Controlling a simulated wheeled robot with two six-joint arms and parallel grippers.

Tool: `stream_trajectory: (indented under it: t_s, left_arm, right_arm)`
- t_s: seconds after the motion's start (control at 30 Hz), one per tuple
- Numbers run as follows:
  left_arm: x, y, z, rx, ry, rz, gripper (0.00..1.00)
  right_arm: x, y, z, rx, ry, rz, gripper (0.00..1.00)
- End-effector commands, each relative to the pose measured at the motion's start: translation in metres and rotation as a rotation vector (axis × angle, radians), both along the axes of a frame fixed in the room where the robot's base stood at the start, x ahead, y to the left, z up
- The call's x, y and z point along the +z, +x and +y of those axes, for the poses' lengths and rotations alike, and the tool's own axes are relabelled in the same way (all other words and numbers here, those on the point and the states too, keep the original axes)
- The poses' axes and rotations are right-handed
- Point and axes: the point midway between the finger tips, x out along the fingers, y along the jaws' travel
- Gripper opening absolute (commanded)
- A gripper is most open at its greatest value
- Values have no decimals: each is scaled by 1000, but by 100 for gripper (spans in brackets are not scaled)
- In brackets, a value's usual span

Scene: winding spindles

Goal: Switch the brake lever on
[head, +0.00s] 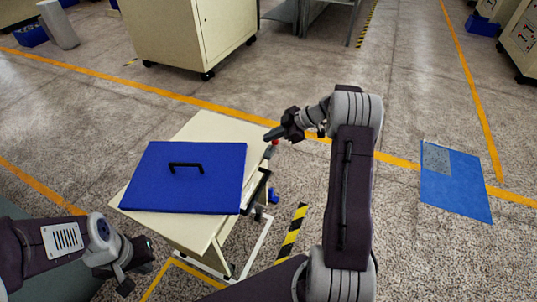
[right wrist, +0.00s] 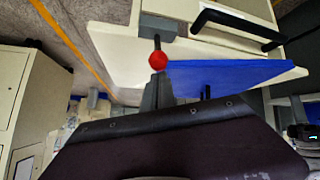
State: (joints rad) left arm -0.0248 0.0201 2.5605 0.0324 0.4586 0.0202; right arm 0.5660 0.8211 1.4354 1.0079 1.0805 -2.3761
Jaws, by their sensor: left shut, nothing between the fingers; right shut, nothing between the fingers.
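The brake lever (right wrist: 158,48) is a short dark rod with a red ball knob (right wrist: 158,61), on a grey mount at the edge of the cream cart (head: 208,128). In the head view the red knob (head: 275,143) shows small, by the cart's right edge. My right gripper (head: 270,136) is shut and empty, its tips close to the knob. In the right wrist view its fingers (right wrist: 158,92) are just below the knob; I cannot tell whether they touch it. My left gripper (head: 137,272) is shut and empty, low at the left, in front of the cart.
A blue panel (head: 200,195) with a black handle (head: 186,165) lies on the cart top. A black handle bar (head: 257,190) is on the cart's right side. Cream cabinets (head: 190,30) stand behind. A blue sheet (head: 455,190) lies on the floor at right, with open floor around.

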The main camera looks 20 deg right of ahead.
Motion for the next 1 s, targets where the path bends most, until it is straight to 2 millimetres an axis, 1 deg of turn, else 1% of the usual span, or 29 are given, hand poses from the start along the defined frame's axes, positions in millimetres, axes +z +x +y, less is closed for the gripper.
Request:
stream_trajectory:
  t_s: [0.03, 0.1, 0.3, 0.6, 0.87, 1.0]
  left_arm:
    - [5, 0, 0, 0, 0, 0, 0]
    - [7, 1, 0, 0, 0, -3, 0]
    - [8, 1, 0, 0, 0, -2, 0]
    - [9, 0, 0, 0, 0, -1, 0]
    - [8, 0, 0, 0, 0, -1, 0]
    - [9, 0, 0, 0, 0, -1, 0]
  right_arm:
    - [3, 0, 1, 2, -3, 4, 0]
    - [4, 1, 1, 2, -4, 6, 0]
    - [6, 1, 1, 2, -5, 6, 0]
    - [19, 1, 1, 2, -7, 7, 0]
    - [19, 1, 1, 2, -7, 9, 0]
    - [24, 5, 7, 2, -7, 8, 0]
